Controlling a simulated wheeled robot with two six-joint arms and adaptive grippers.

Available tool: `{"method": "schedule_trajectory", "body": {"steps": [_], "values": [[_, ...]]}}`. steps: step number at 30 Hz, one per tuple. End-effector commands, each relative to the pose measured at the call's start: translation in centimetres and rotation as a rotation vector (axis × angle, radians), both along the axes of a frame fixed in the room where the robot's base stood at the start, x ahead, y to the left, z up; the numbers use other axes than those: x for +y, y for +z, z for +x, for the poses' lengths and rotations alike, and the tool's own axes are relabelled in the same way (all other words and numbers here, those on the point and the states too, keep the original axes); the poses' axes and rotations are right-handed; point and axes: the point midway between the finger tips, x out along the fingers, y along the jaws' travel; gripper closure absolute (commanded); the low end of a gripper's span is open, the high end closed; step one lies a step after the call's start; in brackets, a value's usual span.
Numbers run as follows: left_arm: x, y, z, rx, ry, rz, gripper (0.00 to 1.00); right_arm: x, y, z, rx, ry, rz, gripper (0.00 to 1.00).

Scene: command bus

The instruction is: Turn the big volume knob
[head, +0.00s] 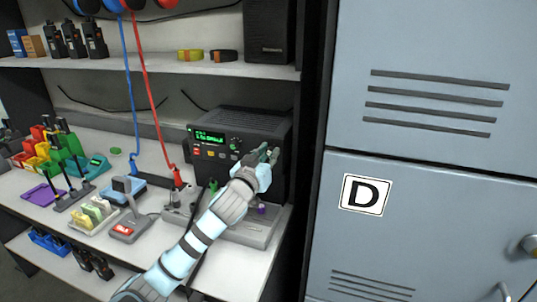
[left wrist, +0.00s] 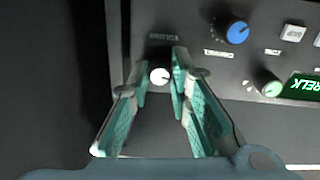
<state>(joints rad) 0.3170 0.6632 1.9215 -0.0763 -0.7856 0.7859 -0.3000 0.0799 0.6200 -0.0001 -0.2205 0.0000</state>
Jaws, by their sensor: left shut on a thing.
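The black radio (head: 235,118) with a green lit display stands on the table against the back. My left gripper (head: 269,154) reaches the right part of the radio's front. In the left wrist view the big volume knob (left wrist: 160,76), with a pale round face, sits between the two fingertips below the word VOLUME, which appears upside down. The gripper is shut on this knob. In the head view the knob is hidden behind the fingers. My right gripper is not in view.
A blue knob (left wrist: 238,32) and a green knob (left wrist: 272,88) sit beside the volume knob on the panel. A grey locker (head: 430,225) stands to the right. Red cable (head: 152,95) and blue cable (head: 128,75) hang left of the radio. A desk microphone (head: 128,220) stands in front.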

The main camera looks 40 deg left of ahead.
Motion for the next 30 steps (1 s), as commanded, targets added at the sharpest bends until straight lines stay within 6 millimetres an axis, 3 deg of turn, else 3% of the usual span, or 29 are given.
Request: {"method": "schedule_trajectory", "body": {"steps": [11,30], "values": [[0.0,0.4,0.0,0.059,0.001,0.157,1.00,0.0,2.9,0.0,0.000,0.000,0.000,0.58],[-0.1,0.4,0.1,0.228,-0.001,0.655,1.00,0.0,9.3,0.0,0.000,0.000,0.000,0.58]]}}
